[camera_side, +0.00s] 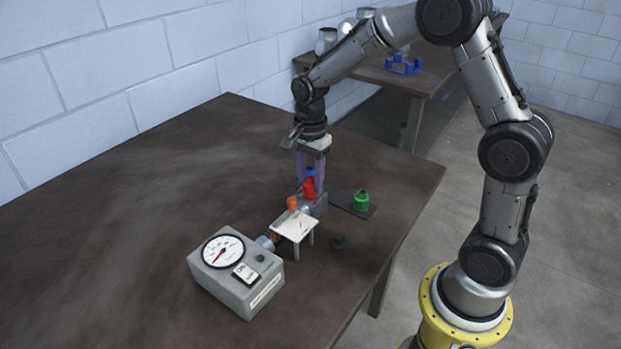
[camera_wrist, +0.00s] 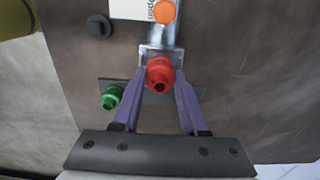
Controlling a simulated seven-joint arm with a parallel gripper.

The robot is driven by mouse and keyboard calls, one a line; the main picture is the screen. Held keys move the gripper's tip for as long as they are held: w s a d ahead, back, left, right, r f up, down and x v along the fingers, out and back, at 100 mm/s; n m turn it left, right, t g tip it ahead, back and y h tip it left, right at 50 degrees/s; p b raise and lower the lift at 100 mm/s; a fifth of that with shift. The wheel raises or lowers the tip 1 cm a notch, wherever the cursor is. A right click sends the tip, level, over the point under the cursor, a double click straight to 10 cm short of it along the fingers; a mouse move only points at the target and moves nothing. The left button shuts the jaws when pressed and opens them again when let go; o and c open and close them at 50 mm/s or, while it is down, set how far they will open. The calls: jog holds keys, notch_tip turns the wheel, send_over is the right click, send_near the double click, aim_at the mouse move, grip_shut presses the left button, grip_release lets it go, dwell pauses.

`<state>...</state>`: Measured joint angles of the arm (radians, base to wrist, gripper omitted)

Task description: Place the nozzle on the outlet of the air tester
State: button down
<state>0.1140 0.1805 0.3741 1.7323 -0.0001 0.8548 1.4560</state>
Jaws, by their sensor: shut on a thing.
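My gripper (camera_side: 311,180) has purple fingers pointing down and is shut on the red nozzle (camera_side: 309,189). The nozzle is upright, and in the wrist view it sits between the fingertips (camera_wrist: 160,75). The air tester (camera_side: 238,275) is a grey box with a round dial, and a pipe leads from it to a grey metal outlet block (camera_side: 320,208). The red nozzle is right at the top of this block; whether it is seated or just above it, I cannot tell. The outlet opening is hidden by the nozzle and fingers.
A green nozzle (camera_side: 361,201) stands on a dark plate (camera_side: 338,199) to the right. An orange knob (camera_side: 292,203) and a white sign on legs (camera_side: 294,227) stand close to the outlet block. A small black knob (camera_side: 337,242) is nearby. The table's left side is clear.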

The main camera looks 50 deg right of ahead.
aim_at(310, 177)
jog(key=shift+f, duration=0.1)
jog(key=shift+c, duration=2.2)
grip_release()
notch_tip(310, 177, up, 11)
jog(key=s+a+r+n+t, duration=0.1)
jog(key=s+a+r+n, duration=0.1)
jog(key=s+r+n, duration=0.3)
jog(key=s+a+f+n+t, duration=0.1)
jog(key=s+n+t, duration=0.1)
jog(key=s+n, duration=0.4)
jog(key=s+a+f+n+t, duration=0.1)
jog(key=s+n+t, duration=0.1)
jog(key=s+n, duration=0.5)
jog(key=s, duration=0.4)
jog(key=shift+s+a+t, duration=0.25)
jog(key=shift+s+t, duration=0.05)
